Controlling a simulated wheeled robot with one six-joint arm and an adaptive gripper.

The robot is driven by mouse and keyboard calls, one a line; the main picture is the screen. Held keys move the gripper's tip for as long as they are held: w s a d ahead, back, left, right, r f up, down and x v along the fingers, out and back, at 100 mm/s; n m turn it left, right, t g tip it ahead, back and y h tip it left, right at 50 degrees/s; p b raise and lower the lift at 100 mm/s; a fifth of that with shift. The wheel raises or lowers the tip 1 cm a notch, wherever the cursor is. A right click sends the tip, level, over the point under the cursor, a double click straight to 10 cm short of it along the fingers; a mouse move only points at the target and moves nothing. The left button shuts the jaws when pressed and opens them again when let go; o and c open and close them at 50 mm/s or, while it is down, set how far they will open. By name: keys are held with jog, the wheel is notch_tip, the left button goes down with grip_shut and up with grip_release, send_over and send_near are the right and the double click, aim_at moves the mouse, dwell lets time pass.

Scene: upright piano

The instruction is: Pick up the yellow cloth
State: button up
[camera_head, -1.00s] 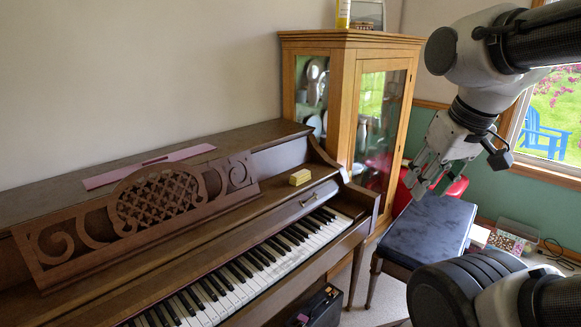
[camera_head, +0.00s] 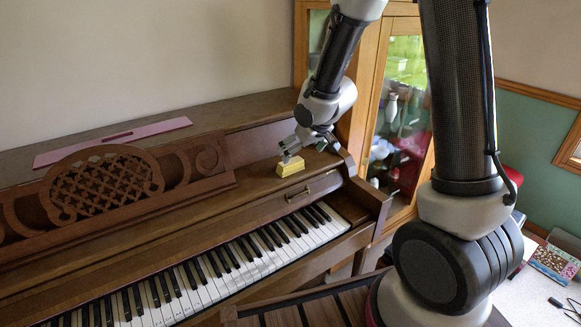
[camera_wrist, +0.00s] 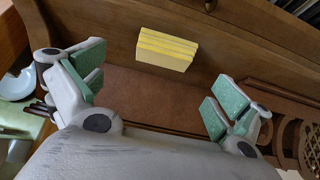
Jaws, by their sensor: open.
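The yellow cloth (camera_head: 291,167) is a small folded block lying on the piano's wooden ledge, near its right end above the keys. In the wrist view the cloth (camera_wrist: 166,49) shows stacked yellow layers and lies ahead of and between the two fingers. My gripper (camera_head: 304,150) is just above and behind the cloth in the head view. In the wrist view my gripper (camera_wrist: 157,90) is open, its green-padded fingers spread wide with nothing between them. The gripper seems apart from the cloth; the exact gap is hard to tell.
The upright piano (camera_head: 270,203) has a carved music stand (camera_head: 105,185) left of the cloth and a pink strip (camera_head: 112,142) on top. A glass-fronted wooden cabinet (camera_head: 388,120) stands close to the right of the gripper. The ledge around the cloth is clear.

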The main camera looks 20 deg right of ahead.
aim_at(291, 162)
jog(key=x, duration=0.8)
jog(key=shift+s+a, duration=0.15)
jog(key=shift+a, duration=0.25)
jog(key=c, duration=0.9)
